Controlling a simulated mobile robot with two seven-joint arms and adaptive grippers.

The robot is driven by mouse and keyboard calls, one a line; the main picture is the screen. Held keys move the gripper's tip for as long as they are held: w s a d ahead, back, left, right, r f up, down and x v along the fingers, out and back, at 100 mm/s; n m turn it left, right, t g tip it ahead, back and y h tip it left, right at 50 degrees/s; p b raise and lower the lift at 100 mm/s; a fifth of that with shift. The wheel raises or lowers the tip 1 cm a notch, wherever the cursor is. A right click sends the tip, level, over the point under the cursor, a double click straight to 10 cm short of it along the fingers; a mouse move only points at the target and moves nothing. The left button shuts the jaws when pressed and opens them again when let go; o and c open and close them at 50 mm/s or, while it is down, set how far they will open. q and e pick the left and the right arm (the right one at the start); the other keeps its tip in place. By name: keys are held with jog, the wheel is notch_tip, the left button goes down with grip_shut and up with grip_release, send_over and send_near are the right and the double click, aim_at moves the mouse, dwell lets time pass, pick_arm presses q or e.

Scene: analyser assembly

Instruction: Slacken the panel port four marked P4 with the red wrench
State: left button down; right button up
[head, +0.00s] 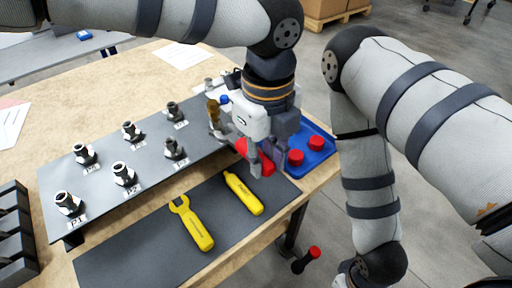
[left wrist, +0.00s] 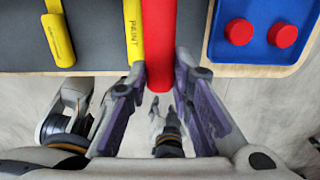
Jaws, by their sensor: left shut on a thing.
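The red wrench (head: 241,146) lies at the right end of the dark mat, partly hidden by my left gripper (head: 263,166). In the left wrist view its red handle (left wrist: 159,45) runs between the fingers of the left gripper (left wrist: 160,87), which is shut on it. The grey panel (head: 100,200) carries several metal port fittings in two rows. Port four (head: 84,153) is in the back row at the left, with a small label (head: 92,168) that seems to read P4.
A yellow paint marker (head: 243,193) lies just left of the red wrench. A yellow wrench (head: 192,222) lies farther left on the dark mat (head: 130,262). A blue tray (head: 322,158) with red caps is at the right table edge. Black bins (head: 12,235) stand at the left.

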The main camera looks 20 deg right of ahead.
pick_arm(q)
jog(key=shift+s+d, duration=0.15)
jog(key=shift+s, duration=0.3)
notch_tip(320, 180, up, 9)
jog(key=s+d, duration=0.1)
jog(key=s, duration=0.1)
jog(key=shift+s, duration=0.35)
pick_arm(e)
jog(key=shift+o, duration=0.2)
dwell(1.1)
